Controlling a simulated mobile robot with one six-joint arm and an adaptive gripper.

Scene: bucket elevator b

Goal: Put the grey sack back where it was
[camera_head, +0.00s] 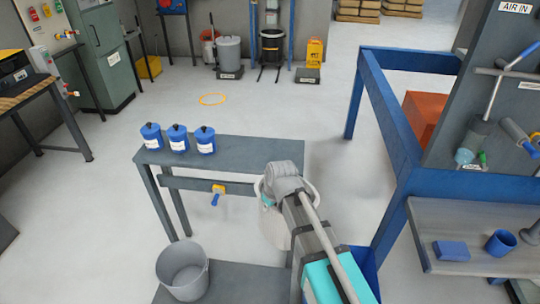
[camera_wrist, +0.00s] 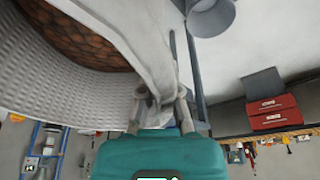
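The grey sack (camera_wrist: 60,62) fills the upper left of the wrist view. It has a ribbed, woven side, and its open mouth shows brown lumpy contents. My gripper (camera_wrist: 162,105) has its fingers closed around a pale fold at the sack's rim. In the head view my gripper (camera_head: 277,180) is at the right end of a grey table, and much of the sack (camera_head: 272,229) is hidden behind my arm. The sack appears to hang from my gripper; its underside and what lies below it are hidden.
Several blue labelled canisters (camera_head: 178,138) stand on the grey table (camera_head: 260,153). A grey bucket (camera_head: 183,270) stands on the low shelf in front. A blue frame (camera_head: 378,110) and a side bench (camera_head: 470,220) are at right.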

